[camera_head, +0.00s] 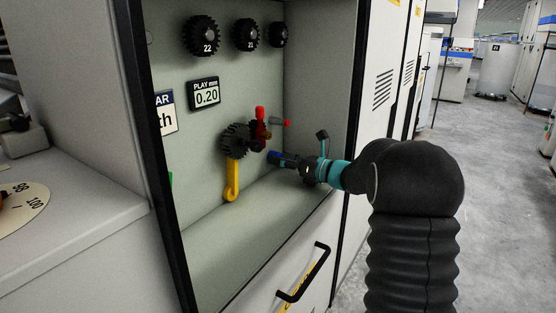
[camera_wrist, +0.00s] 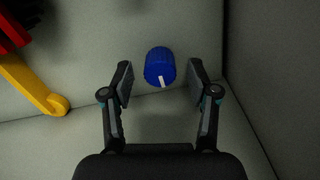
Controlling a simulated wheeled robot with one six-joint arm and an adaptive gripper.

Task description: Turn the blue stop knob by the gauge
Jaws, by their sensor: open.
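The blue stop knob (camera_wrist: 158,66) is a short ribbed cylinder with a white mark near its lower edge. In the wrist view it sits between my gripper's two fingers, with a gap on each side. My gripper (camera_wrist: 160,84) is open and nothing is held. In the head view my gripper (camera_head: 288,162) reaches into the cabinet recess from the right. The blue knob (camera_head: 274,157) shows at its tips, partly hidden. The gauge may be the small display reading "PLAY mm 0.20" (camera_head: 205,94) on the back wall.
A dark gear (camera_head: 236,139) with a yellow hooked lever (camera_head: 232,182) and a red-handled part (camera_head: 260,115) stands left of the knob. Several numbered black gears (camera_head: 202,36) hang above. The recess side wall (camera_head: 318,85) is close on the right. The recess floor (camera_head: 225,235) is clear.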

